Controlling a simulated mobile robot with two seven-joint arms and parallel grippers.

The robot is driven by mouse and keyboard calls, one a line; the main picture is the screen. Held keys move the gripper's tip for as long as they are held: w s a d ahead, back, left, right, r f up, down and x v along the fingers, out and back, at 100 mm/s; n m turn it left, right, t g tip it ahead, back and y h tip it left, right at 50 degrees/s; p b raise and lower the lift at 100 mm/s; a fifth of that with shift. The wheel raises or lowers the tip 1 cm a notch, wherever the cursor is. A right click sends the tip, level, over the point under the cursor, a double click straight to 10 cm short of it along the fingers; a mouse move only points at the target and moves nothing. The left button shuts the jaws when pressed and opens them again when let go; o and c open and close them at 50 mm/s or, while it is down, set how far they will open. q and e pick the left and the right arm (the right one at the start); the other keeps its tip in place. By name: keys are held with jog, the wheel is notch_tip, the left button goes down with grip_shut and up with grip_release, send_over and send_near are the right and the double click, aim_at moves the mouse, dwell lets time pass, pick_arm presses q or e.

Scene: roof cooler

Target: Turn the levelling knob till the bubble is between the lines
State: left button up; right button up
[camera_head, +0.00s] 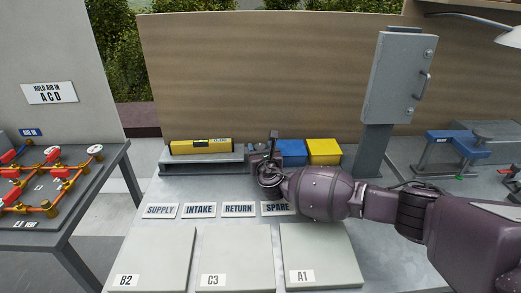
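A yellow spirit level (215,148) lies on a grey raised bar (205,163) at the back left of the bench. Its small vial (201,141) shows near the top edge, but the bubble and lines are too small to read. My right gripper (268,165) reaches in from the right and is at the right end of the bar. The levelling knob cannot be made out clearly; the gripper covers that spot. I cannot tell whether the fingers are open or shut on something. My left gripper is not in view.
A blue bin (292,150) and a yellow bin (323,150) stand just right of the gripper. A grey cabinet (398,80) on a post stands behind. Label plates and pale pads (237,255) lie in front. A pipe table (50,190) is at left.

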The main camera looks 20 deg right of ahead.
jog(key=shift+s, duration=0.3)
jog(key=s, duration=0.1)
jog(key=s+p, duration=0.1)
jog(key=s, duration=0.1)
jog(key=shift+s+a+r, duration=0.25)
jog(key=shift+s, duration=0.15)
jog(key=s, duration=0.1)
jog(key=s+p, duration=0.1)
jog(key=s, duration=0.3)
jog(key=shift+s+a+f+p, duration=0.15)
jog(key=shift+a+p, duration=0.15)
jog(key=shift+s+f, duration=0.1)
jog(key=shift+s, duration=0.45)
